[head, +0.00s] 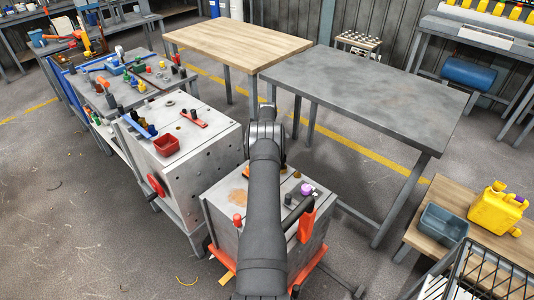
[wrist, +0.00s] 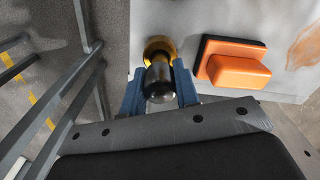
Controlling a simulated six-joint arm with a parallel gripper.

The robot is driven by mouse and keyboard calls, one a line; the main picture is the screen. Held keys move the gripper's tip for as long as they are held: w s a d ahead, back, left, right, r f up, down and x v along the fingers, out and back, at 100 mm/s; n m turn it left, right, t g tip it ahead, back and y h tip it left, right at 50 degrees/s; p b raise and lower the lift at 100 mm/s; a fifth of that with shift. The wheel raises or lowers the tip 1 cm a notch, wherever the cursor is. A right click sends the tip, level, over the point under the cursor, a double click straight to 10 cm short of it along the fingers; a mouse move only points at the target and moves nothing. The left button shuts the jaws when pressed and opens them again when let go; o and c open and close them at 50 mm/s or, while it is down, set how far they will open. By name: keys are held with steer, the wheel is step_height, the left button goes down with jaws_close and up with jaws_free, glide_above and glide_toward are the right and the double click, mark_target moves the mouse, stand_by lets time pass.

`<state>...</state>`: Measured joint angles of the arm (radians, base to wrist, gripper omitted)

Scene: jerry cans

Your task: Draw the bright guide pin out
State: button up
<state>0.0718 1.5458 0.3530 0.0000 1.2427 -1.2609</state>
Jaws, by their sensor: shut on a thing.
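An orange block on a dark base (wrist: 236,65) sits close right of the pin. Grey metal bars (wrist: 62,85) stand at left. In the head view, a grey table (head: 370,85) and a wooden table (head: 238,42) stand beyond. The grey cabinet (head: 225,205) lies under my arm.

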steer(key=shift+r, duration=0.75)
stand_by(0.3)
steer(key=shift+r, duration=2.7)
